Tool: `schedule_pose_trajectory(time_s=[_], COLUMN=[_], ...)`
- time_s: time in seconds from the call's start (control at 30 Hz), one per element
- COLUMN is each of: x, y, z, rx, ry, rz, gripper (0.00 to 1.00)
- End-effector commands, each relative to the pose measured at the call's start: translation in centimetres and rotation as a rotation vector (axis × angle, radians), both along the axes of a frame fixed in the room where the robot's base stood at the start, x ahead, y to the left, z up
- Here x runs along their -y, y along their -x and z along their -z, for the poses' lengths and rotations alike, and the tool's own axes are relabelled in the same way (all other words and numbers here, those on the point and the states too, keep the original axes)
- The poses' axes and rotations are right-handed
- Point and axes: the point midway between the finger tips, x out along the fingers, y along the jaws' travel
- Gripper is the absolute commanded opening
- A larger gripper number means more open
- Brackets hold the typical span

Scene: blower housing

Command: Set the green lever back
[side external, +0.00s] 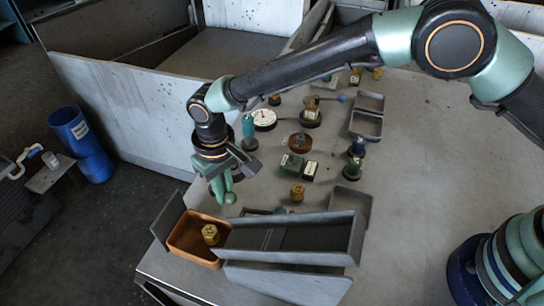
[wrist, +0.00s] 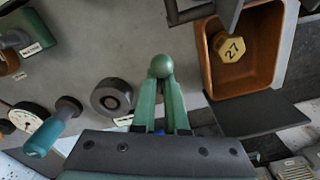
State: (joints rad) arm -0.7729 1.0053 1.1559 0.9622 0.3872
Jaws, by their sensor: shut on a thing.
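My gripper (side external: 225,190) points down near the left edge of the grey bench, just behind the orange-brown tray. In the wrist view its two green fingers (wrist: 162,92) close together at the round green knob of the green lever (wrist: 160,66). The gripper is shut on this lever. The knob also shows low beside the fingertips in the side view (side external: 230,198). The lever's shaft and pivot are hidden by the fingers, so I cannot tell its angle.
The orange-brown tray (side external: 188,239) holds a brass hex piece (wrist: 232,48) marked 27. A grey sloped chute (side external: 300,238) adjoins it. A teal-handled post (wrist: 45,132), a white dial (side external: 265,118) and a dark ring (wrist: 112,97) stand nearby. Bare bench lies at the right.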

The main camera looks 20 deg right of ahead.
Motion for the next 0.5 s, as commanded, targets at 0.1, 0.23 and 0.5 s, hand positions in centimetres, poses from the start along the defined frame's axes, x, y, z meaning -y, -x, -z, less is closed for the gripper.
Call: schedule_pose_trajectory(time_s=[0.1, 0.23, 0.5], x=[0.4, 0.6, 1.3], y=[0.6, 0.4, -0.1], z=[0.3, 0.3, 0.3], rx=[-0.017, -0.019, -0.021], ry=[0.018, 0.018, 0.021], rz=[-0.042, -0.111, -0.296], gripper=[0.0, 0.0, 0.0])
